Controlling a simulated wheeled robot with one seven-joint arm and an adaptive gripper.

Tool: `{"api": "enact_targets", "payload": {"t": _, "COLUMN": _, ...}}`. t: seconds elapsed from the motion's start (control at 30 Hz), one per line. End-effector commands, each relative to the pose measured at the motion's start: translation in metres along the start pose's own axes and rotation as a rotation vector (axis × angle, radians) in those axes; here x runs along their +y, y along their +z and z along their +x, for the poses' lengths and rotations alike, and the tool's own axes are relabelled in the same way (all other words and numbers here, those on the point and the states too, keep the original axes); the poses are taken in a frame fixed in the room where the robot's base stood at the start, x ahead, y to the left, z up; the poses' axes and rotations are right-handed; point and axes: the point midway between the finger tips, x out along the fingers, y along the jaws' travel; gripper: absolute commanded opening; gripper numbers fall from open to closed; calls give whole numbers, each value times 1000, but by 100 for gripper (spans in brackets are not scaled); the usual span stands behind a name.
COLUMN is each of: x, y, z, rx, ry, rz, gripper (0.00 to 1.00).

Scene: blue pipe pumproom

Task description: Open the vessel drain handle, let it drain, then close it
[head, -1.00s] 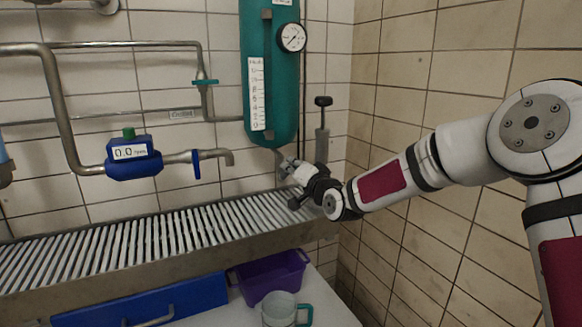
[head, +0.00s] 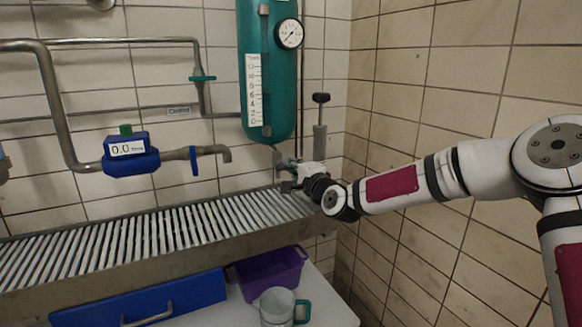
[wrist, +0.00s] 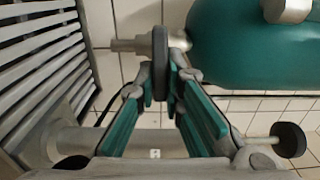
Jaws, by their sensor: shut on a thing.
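The teal vessel (head: 266,75) hangs on the tiled wall, with its drain pipe (head: 277,158) below it. My gripper (head: 287,180) is just under the vessel's bottom, above the right end of the drain grate. In the wrist view, my gripper's (wrist: 163,85) teal-padded fingers are closed around the lower part of the dark drain handle (wrist: 160,48). The handle sits on the metal drain pipe beside the vessel (wrist: 232,40). In the head view my gripper hides the handle. I cannot see whether liquid flows from the drain.
The slatted grate (head: 150,232) runs below. A pump with a black knob (head: 320,98) stands right of the vessel. A blue flow meter (head: 128,150) is on the left pipe. A purple bin (head: 268,273), a jug (head: 278,307) and a blue box (head: 140,300) are in front. Tiled wall bounds the right.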

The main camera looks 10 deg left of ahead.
Motion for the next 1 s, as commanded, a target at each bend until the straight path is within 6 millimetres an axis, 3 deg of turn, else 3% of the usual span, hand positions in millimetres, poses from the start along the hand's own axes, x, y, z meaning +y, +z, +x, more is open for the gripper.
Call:
{"api": "enact_targets", "payload": {"t": 0.57, "x": 2, "y": -1, "z": 0, "rx": 1, "ry": 3, "rz": 37, "gripper": 0}}
{"api": "enact_targets", "payload": {"t": 0.6, "x": 2, "y": -1, "z": 0, "rx": 1, "ry": 3, "rz": 37, "gripper": 14}}
{"api": "enact_targets", "payload": {"t": 0.67, "x": 2, "y": -1, "z": 0, "rx": 1, "ry": 3, "rz": 37, "gripper": 27}}
{"api": "enact_targets", "payload": {"t": 1.0, "x": 1, "y": 0, "z": -1, "rx": 0, "ry": 1, "rz": 34, "gripper": 29}}
